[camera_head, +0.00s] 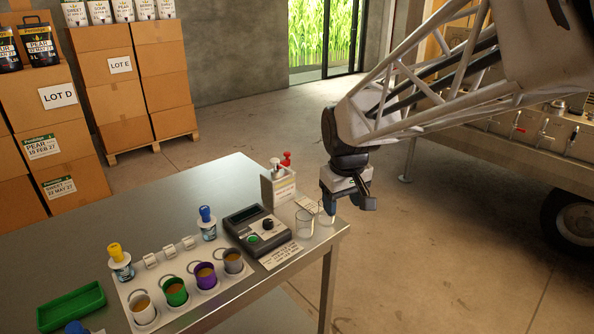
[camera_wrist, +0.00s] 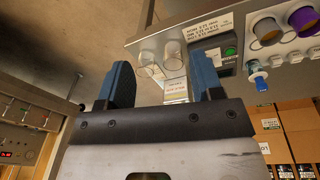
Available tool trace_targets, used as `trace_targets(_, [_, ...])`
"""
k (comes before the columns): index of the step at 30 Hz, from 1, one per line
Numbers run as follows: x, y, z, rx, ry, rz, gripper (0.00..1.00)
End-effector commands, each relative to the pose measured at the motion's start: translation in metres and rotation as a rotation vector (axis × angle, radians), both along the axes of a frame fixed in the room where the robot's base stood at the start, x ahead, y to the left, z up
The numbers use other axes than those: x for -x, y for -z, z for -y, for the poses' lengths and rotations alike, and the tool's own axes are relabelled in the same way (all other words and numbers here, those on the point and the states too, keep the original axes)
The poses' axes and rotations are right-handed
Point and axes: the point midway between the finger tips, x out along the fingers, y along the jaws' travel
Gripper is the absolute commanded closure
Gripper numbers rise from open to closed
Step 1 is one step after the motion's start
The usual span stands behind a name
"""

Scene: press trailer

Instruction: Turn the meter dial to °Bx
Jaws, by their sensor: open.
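The meter (camera_head: 246,222) is a dark box with a grey display on the steel table. Its black dial (camera_head: 267,225) sits on the top face near the right, with a green button (camera_head: 253,240) beside it. The dial's setting and markings are too small to read. My gripper (camera_head: 348,203) is open and empty, to the right of the meter and apart from it, by the table's right edge. In the wrist view, the open fingers (camera_wrist: 163,82) frame a labelled card, and the meter (camera_wrist: 228,66) shows partly behind the right finger. I cannot make out the dial there.
Two clear beakers (camera_head: 304,224) stand between meter and gripper. A printed card (camera_head: 281,255) lies before the meter. Several coloured cups in a white rack (camera_head: 172,312) and capped bottles stand left. The table's back left is clear.

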Motion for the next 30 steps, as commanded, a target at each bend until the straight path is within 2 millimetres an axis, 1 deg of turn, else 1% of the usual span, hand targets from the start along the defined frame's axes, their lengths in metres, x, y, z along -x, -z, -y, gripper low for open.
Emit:
trace_targets(1, [-0.01, 0.005, -0.01, 0.004, -0.025, -0.008, 0.4])
trace_targets(3, [-0.023, 0.01, -0.022, 0.009, -0.055, -0.013, 0.4])
trace_targets(8, [-0.05, 0.024, -0.051, 0.02, -0.128, -0.027, 0.4])
trace_targets(15, [-0.089, 0.049, -0.099, 0.036, -0.237, -0.046, 0.4])
trace_targets(24, [-0.128, 0.088, -0.162, 0.057, -0.372, -0.071, 0.4])
trace_targets(30, [-0.144, 0.108, -0.193, 0.066, -0.434, -0.081, 0.4])
